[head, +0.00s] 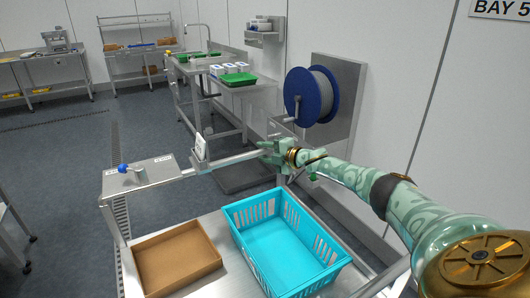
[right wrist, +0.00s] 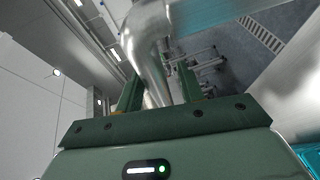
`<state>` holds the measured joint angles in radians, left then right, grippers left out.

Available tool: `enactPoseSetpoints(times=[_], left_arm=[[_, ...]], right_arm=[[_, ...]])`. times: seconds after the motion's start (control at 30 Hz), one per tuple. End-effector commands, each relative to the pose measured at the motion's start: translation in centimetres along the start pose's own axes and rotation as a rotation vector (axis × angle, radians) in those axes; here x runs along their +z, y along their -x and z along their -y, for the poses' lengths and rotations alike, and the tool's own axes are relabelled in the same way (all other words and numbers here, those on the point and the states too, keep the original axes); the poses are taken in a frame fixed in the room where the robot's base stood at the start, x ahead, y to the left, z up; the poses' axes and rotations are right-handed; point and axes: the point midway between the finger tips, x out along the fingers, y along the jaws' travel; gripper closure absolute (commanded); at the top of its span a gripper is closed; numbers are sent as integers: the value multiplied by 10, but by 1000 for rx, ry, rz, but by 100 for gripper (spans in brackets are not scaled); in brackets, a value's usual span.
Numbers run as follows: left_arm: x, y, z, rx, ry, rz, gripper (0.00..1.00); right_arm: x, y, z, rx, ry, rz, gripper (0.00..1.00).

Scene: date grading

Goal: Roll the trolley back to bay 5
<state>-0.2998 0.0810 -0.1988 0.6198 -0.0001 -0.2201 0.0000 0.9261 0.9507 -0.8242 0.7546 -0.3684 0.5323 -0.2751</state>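The trolley (head: 208,222) is a steel cart in front of me, carrying a turquoise crate (head: 325,258) and a shallow brown tray (head: 212,262). Its steel handle bar (head: 232,160) runs along the far side and also shows in the right wrist view (right wrist: 150,52). My right gripper (head: 277,152) is at the right end of the bar. In the right wrist view its two green fingers (right wrist: 158,92) stand on either side of the bar and look closed on it. The sign reading BAY 5 (head: 502,8) is on the right wall. My left gripper is out of view.
A blue hose reel (head: 309,97) sticks out from the right wall just beyond the gripper. A steel bench with a green tray (head: 238,79) stands past the trolley. Other tables (head: 45,70) line the back. The grey floor at left (head: 65,165) is mostly clear.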

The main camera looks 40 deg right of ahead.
Motion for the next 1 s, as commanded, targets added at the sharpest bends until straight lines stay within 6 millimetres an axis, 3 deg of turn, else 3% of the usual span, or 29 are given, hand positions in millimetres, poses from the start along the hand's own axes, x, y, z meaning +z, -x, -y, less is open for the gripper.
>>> enactPoseSetpoints(times=[0.27, 0.43, 1.0], left_arm=[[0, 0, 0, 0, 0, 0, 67], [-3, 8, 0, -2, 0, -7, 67], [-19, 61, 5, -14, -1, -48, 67]], right_arm=[[1, 0, -2, 4, 0, 2, 57], [1, 11, -4, 4, 0, 2, 57], [0, 127, -4, 1, -2, 1, 57]])
